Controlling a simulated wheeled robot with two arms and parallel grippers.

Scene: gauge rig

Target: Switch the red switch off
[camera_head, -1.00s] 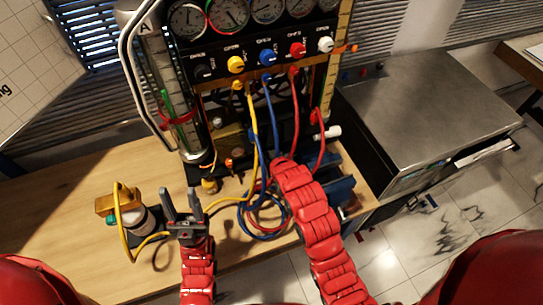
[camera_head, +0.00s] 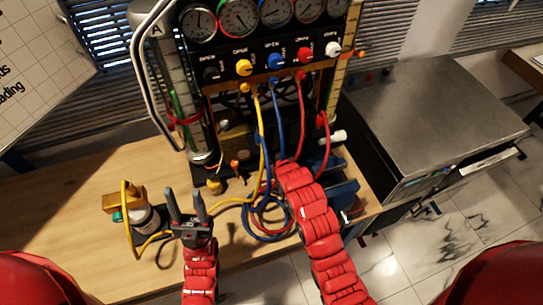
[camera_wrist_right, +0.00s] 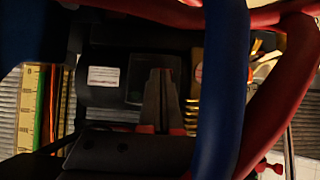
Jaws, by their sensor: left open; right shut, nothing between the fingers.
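No switch that I can tell for sure as the red switch shows. A red knob (camera_head: 305,55) sits on the black gauge panel (camera_head: 225,75), between a blue and a white knob. My left gripper (camera_head: 186,200) is open and empty above the wooden bench, right of the small pump-like device. In the head view my right gripper is hidden beyond its red arm, low at the rig among the hoses. In the right wrist view my right gripper (camera_wrist_right: 160,72) is shut and empty, in front of a dark box (camera_wrist_right: 103,95) with a white label.
Yellow, blue and red hoses (camera_head: 280,115) hang from the panel and coil on the bench (camera_head: 90,205). In the wrist view a blue hose (camera_wrist_right: 220,90) and a red hose (camera_wrist_right: 282,85) cross close to the right gripper. A metal-topped cabinet (camera_head: 435,110) stands at right.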

